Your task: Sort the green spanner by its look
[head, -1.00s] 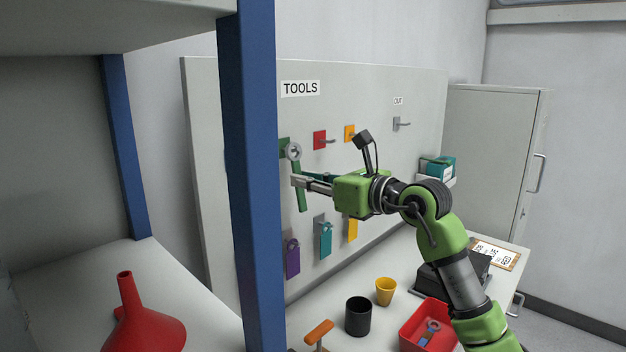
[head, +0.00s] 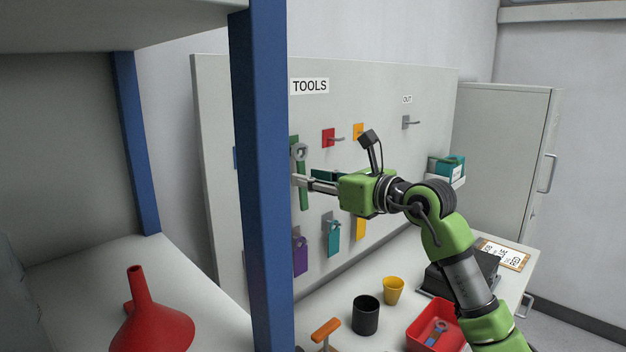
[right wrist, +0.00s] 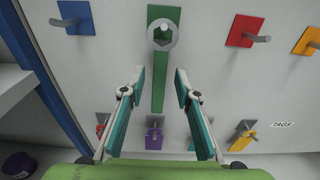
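The green spanner (head: 304,196) has a grey ring head and a green handle. It hangs upright on the tool board (head: 385,90), in front of a green patch (head: 293,143). In the right wrist view the spanner (right wrist: 158,85) hangs with its ring around a peg, its handle straight ahead between my spread fingers. My right gripper (right wrist: 160,85) is open, teal pads apart on both sides of the handle, touching nothing that I can see. In the head view the right gripper (head: 305,180) overlaps the handle. My left gripper is not in view.
A blue shelf post (head: 262,180) stands close left of the spanner. A red hook (head: 328,137), an OUT hook (head: 408,121) and hanging tags (head: 334,238) share the board. Below are a black cup (head: 366,315), a yellow cup (head: 393,290) and a red bin (head: 415,335).

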